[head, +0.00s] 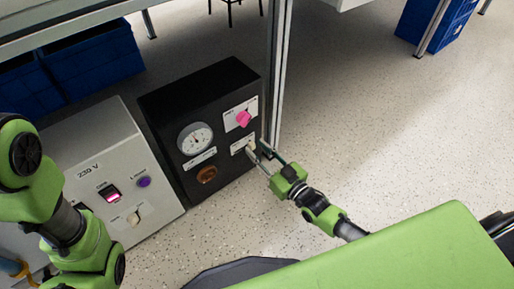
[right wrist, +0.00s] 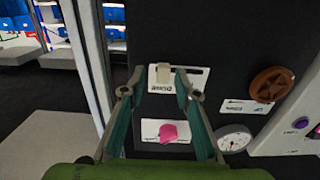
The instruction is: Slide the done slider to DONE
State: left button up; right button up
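The done slider is a small beige knob (right wrist: 163,73) on a white plate on the black panel box (head: 226,88). In the right wrist view, which shows the panel upside down, the knob sits at the left end of a dark slot running right. Upside-down lettering that looks like DONE is beside it. In the head view the slider plate (head: 238,148) is partly hidden by my right gripper (head: 257,149). That gripper is open; its fingertips (right wrist: 160,78) are on either side of the knob, with gaps visible. My left arm shows at the left, but its gripper does not.
The black panel also has a pink rotary knob (head: 243,118), a round gauge (head: 195,138) and a brown knob (head: 207,174). A grey box (head: 98,150) with a lit switch stands to its left. A metal post (head: 279,75) rises close beside the panel's right edge.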

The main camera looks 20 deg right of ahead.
jog(key=v, duration=1.1)
